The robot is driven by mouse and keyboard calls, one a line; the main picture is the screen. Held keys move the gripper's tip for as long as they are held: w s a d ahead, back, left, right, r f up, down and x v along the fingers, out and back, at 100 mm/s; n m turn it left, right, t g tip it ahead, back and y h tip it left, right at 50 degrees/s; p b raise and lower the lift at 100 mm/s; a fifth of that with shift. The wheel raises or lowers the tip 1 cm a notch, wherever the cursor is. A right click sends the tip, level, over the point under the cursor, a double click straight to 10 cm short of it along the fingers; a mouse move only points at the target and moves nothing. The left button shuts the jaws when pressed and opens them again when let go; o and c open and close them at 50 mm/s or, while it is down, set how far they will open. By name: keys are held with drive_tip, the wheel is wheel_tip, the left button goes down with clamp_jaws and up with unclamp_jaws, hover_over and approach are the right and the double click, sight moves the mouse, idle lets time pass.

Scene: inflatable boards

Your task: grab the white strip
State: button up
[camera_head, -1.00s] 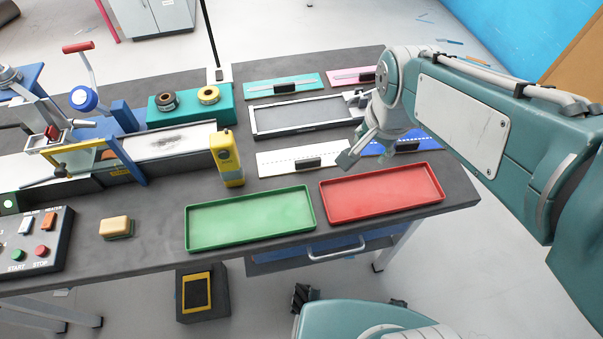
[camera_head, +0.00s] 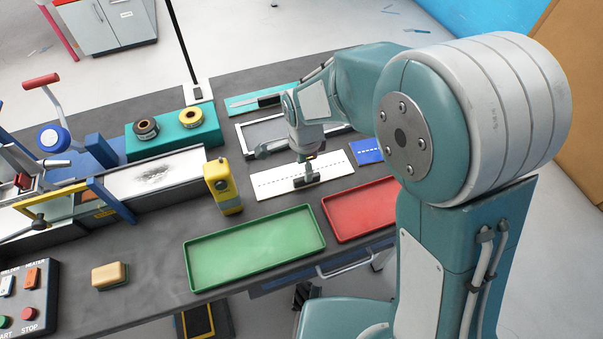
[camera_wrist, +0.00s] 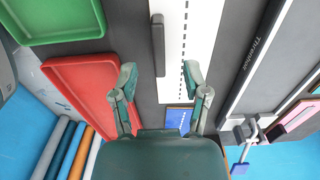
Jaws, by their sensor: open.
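The white strip (camera_head: 335,172) lies flat on the dark table behind the trays, with a dashed line and a black handle (camera_head: 306,181) standing on it. In the wrist view the white strip (camera_wrist: 173,75) runs up the picture, with its black handle (camera_wrist: 158,45) near its left edge. My gripper (camera_head: 282,157) is above the strip. In the wrist view my gripper (camera_wrist: 159,76) is open and empty, its fingers spread to either side of the handle's line. The handle shows mostly beyond the fingertips. I cannot tell the exact height.
A green tray (camera_head: 255,247) and a red tray (camera_head: 362,206) lie in front of the strip. A yellow device (camera_head: 222,187) stands to its left. A blue board (camera_head: 366,151) lies to its right, and a grey framed screen (camera_head: 258,133) behind it.

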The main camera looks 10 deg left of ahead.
sight(303, 171)
drive_tip(key=f, duration=0.2)
drive_tip(key=d+f, duration=0.1)
drive_tip(key=f, duration=0.2)
drive_tip(key=shift+w, duration=0.15)
drive_tip(key=shift+a, duration=0.2)
drive_tip(key=shift+c, duration=0.3)
drive_tip(key=shift+a+f, duration=0.1)
drive_tip(key=shift+a, duration=0.15)
clamp_jaws()
drive_tip(key=shift+d, duration=0.15)
